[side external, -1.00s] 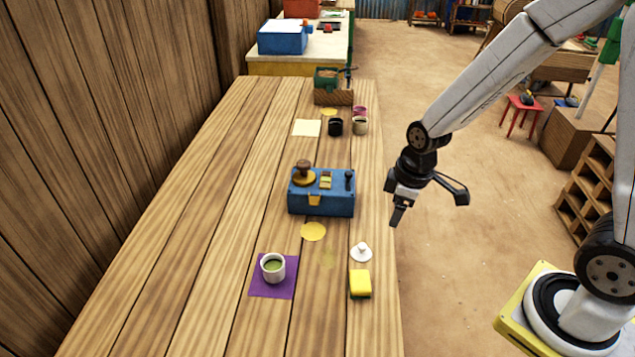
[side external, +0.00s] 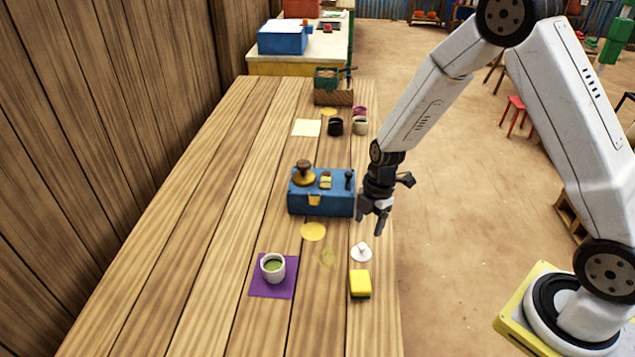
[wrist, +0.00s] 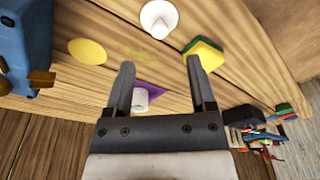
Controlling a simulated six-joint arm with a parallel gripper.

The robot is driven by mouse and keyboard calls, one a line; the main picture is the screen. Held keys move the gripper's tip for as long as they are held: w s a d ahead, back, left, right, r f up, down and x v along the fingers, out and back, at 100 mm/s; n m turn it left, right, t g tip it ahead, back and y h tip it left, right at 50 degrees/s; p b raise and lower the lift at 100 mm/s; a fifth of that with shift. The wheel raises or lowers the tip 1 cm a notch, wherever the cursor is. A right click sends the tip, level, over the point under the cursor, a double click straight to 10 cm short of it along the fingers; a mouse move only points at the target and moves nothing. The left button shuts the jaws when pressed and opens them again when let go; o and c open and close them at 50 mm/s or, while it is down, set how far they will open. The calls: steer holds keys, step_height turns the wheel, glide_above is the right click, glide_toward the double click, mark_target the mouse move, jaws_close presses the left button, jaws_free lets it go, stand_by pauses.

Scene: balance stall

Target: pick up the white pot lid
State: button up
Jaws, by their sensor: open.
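The white pot lid (side external: 361,252) lies on the wooden table near its right edge, with a small knob on top. It also shows at the top of the wrist view (wrist: 159,18). My gripper (side external: 375,222) is open and empty. It is above the table beside the blue box's right end, up and slightly to the right of the lid in the side view. In the wrist view the fingers (wrist: 159,75) are apart, and the lid lies beyond their tips, not between them.
A yellow and green sponge (side external: 360,284) lies just in front of the lid. A blue box (side external: 321,203) with items on top stands behind it. A white cup (side external: 273,268) with green contents stands on a purple cloth (side external: 287,290). A yellow disc (side external: 313,232) lies left of the lid.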

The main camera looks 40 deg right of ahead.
mark_target(362, 245)
steer(key=shift+f, duration=0.15)
steer(key=shift+a+f, duration=0.2)
steer(key=shift+f, duration=1.05)
steer(key=shift+a+f, duration=0.25)
steer(key=shift+f, duration=1.05)
steer(key=shift+a+f, duration=0.2)
steer(key=shift+f, duration=1.05)
jaws_close()
